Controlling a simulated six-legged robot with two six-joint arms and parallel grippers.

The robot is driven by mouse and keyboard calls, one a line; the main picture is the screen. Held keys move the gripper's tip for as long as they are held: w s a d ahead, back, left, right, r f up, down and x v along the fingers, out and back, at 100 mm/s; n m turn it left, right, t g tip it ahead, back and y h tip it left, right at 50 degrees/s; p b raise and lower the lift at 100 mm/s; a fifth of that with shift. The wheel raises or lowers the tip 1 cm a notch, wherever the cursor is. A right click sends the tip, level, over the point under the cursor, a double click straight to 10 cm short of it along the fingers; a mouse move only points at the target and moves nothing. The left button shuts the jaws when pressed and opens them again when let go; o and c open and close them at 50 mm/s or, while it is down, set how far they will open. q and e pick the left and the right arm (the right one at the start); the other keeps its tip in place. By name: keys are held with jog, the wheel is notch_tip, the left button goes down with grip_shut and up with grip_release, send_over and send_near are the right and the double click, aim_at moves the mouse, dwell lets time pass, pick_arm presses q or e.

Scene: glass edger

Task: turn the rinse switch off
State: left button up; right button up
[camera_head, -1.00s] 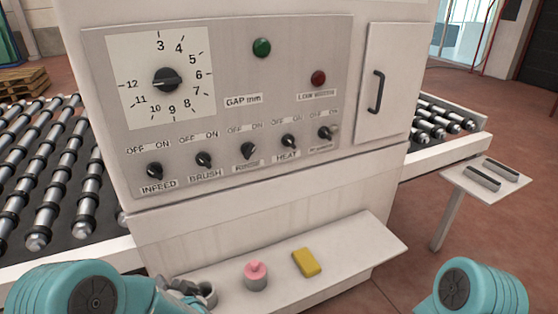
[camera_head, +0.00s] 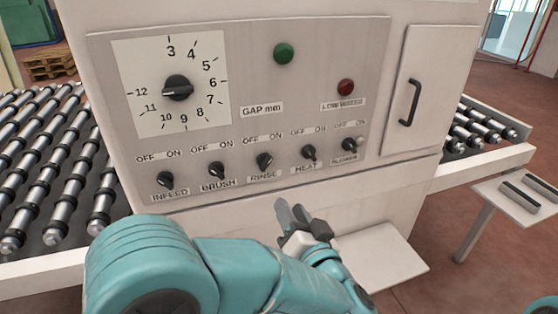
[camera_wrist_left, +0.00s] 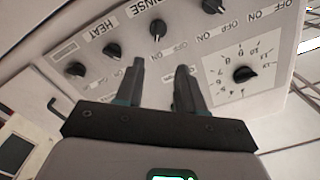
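The rinse switch (camera_head: 264,161) is a black knob in the middle of the row on the front panel (camera_head: 225,112), above the RINSE label and under OFF and ON marks. I cannot tell surely which mark it points to. In the left wrist view the rinse switch (camera_wrist_left: 156,28) shows upside down, beyond the fingertips. My left gripper (camera_head: 290,212) is below the switch row, a little right of and under the rinse switch. In the left wrist view my left gripper (camera_wrist_left: 160,66) has its fingers apart with nothing between them. My right gripper is out of view.
Infeed (camera_head: 165,180) and brush (camera_head: 216,170) switches are to the left; heat (camera_head: 309,153) and blower (camera_head: 349,145) are to the right. The gap dial (camera_head: 177,88) is above left. A shelf (camera_head: 385,255) juts out below, partly hidden by my arm.

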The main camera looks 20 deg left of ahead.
aim_at(269, 163)
pick_arm(q)
jog(key=p+x, duration=0.3)
jog(key=x, duration=1.1)
jog(key=shift+w+r+p, duration=0.2)
jog(key=shift+w+p, duration=0.1)
jog(key=shift+p, duration=0.1)
jog(key=shift+w+a, duration=0.2)
jog(key=shift+w, duration=0.3)
jog(key=shift+a, duration=0.1)
grip_shut()
